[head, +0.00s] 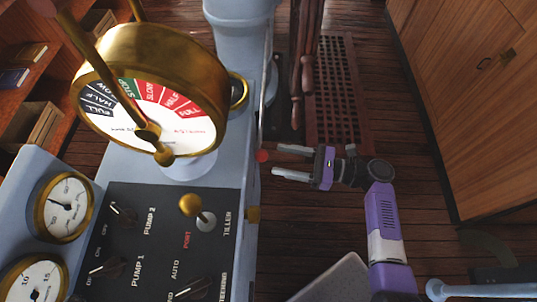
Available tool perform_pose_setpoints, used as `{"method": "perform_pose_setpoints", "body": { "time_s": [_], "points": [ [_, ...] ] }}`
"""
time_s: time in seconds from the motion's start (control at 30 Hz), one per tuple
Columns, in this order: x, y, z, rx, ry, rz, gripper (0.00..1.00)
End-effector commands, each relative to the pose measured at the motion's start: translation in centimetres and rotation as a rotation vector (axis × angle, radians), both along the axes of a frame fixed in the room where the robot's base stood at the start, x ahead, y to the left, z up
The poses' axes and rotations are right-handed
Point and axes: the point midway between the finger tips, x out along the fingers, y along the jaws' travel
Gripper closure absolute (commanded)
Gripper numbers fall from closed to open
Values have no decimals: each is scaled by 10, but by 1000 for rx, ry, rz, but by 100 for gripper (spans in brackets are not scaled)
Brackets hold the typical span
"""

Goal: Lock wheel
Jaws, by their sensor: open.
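The ship's wheel shows only in part at the top of the head view, as dark wooden spokes with turned handles (307,74). A small red knob (262,156) sits at the right side of the grey-blue console, by a thin pale rod. Whether it belongs to the wheel's lock I cannot tell. My gripper (279,160) points left at the red knob with its two fingers apart, one above the other in the picture. The fingertips are just right of the knob. Contact is not clear, and nothing shows between the fingers.
The console carries a brass engine telegraph (150,95), a black switch panel (140,240) with a brass tiller knob (191,206), and gauges (64,207). A wooden grating (338,95) lies on the plank floor. Wooden cabinets (480,110) stand right, with open floor between.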

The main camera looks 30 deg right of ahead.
Motion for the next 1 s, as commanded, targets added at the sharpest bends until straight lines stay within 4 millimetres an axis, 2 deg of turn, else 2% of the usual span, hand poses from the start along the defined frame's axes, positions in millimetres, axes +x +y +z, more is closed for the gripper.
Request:
{"method": "perform_pose_setpoints", "body": {
  "time_s": [0.1,0.3,0.67,0.77,0.97,1.0],
  "points": [
    [13,14,1,-1,-1,3,45],
    [30,30,0,-2,-1,1,45],
    [35,34,0,-3,-1,0,45],
    [35,34,0,-3,-1,-1,61],
    [35,34,0,-4,-1,-1,100],
    [35,34,0,-4,-1,-1,100]
  ]
}}
